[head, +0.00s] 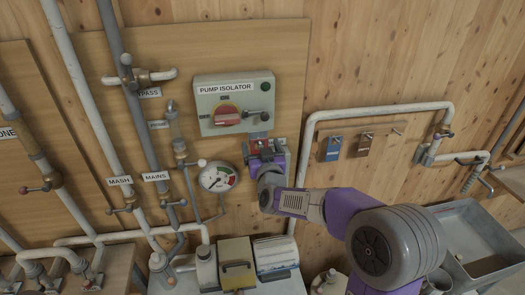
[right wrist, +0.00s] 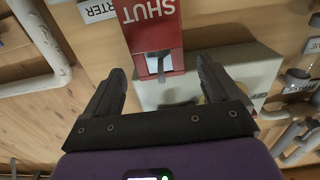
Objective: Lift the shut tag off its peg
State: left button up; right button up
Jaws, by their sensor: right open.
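The red shut tag (right wrist: 150,28), with white SHUT lettering, is at the top of the right wrist view. A grey peg-like piece (right wrist: 158,62) shows at its near end; how the tag sits on it is unclear. My right gripper (right wrist: 160,78) is open, its two dark fingers on either side of the tag's near end, with gaps on both sides. In the head view my right gripper (head: 263,148) is at the board below the pump isolator box (head: 234,103) and largely covers the tag. My left gripper is not in view.
A pressure gauge (head: 219,176) is left of my gripper. A blue tag (head: 331,148) and a brown tag (head: 364,146) hang to the right, beside a bare peg (head: 398,132). Pipes run around the board.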

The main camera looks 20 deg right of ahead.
jog(key=shift+w, duration=0.15)
jog(key=c, duration=1.1)
jog(key=shift+r, duration=0.15)
jog(key=shift+r+p, duration=0.5)
jog(key=shift+v, duration=2.55)
